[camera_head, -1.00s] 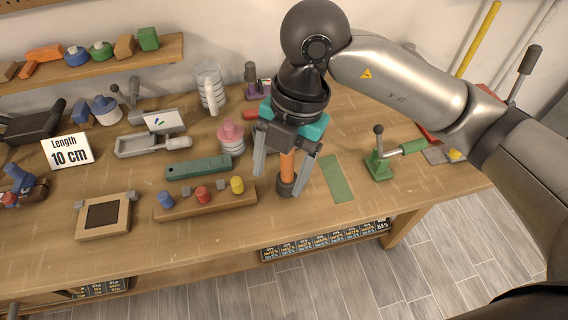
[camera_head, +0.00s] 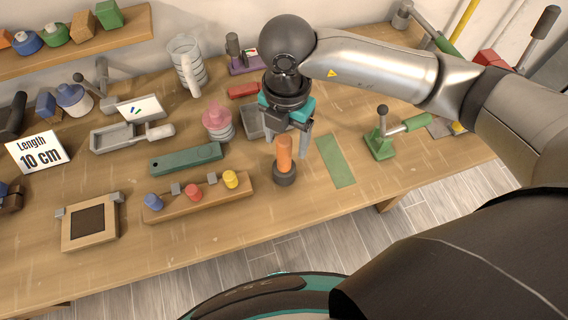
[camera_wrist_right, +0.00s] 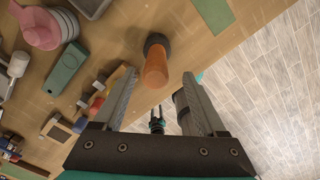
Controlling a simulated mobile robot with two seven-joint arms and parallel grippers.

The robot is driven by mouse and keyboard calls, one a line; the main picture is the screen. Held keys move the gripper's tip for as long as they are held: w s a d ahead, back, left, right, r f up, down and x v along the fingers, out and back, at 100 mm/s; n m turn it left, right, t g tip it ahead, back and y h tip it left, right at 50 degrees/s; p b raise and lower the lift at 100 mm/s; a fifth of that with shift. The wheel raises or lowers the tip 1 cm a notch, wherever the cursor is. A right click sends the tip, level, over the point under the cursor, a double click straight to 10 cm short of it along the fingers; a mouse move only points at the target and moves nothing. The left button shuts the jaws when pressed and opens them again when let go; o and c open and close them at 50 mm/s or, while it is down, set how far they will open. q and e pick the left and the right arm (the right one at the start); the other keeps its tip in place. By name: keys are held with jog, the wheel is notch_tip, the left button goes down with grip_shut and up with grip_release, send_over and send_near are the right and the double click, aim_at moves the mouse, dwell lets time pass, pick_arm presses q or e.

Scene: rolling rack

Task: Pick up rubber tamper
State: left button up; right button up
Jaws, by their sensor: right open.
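The rubber tamper (camera_head: 285,157) has an orange handle and a round dark base. It stands upright on the workbench near the front edge, left of a green mat. My right gripper (camera_head: 287,142) is open near the tamper's handle, with its fingers apart and nothing held. In the right wrist view, the tamper (camera_wrist_right: 156,66) shows beyond the open fingers of my right gripper (camera_wrist_right: 159,78), its handle toward the camera and its base on the bench. Whether the fingers touch the handle cannot be told.
A wooden block with blue, red and yellow knobs (camera_head: 205,203) lies left of the tamper. The green mat (camera_head: 335,160) and a green lever press (camera_head: 380,147) are to the right. A pink-topped container (camera_head: 217,120) and a dark green tool (camera_head: 186,158) stand behind and left.

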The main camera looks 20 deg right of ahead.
aim_at(284, 160)
jog(key=f, duration=0.5)
jog(key=shift+w+a+f, duration=0.1)
jog(key=shift+w+f, duration=0.2)
jog(key=shift+r, duration=0.1)
grip_shut()
